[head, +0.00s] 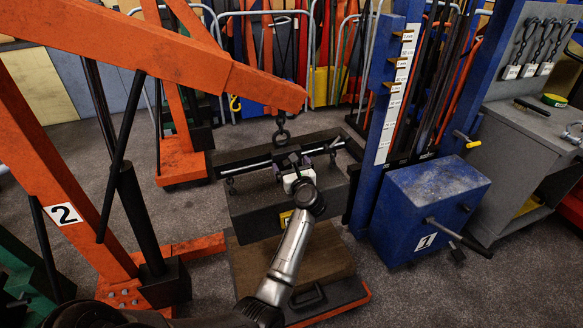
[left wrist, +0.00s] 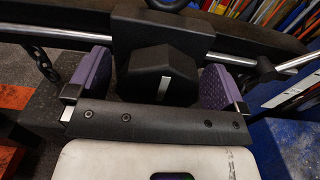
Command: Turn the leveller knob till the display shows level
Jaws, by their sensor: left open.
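The leveller (head: 240,160), a dark beam with a chrome rod, hangs below the hook (head: 281,134) of the orange crane. In the left wrist view its knob (left wrist: 155,72) is a black faceted shape with a white mark. My left gripper (left wrist: 157,82) is open, with one purple finger pad on each side of the knob. A gap shows between the knob and each pad. In the head view my left gripper (head: 292,160) is at the middle of the leveller and hides the knob. I cannot make out a display in either view. My right gripper is not in view.
A dark block (head: 255,213) with a yellow label is under the leveller, above a wooden-topped platform (head: 245,262). The orange crane boom (head: 250,85) slants over the left. A blue stand marked 1 (head: 405,215) with a lever is at right. Grey floor is free at front right.

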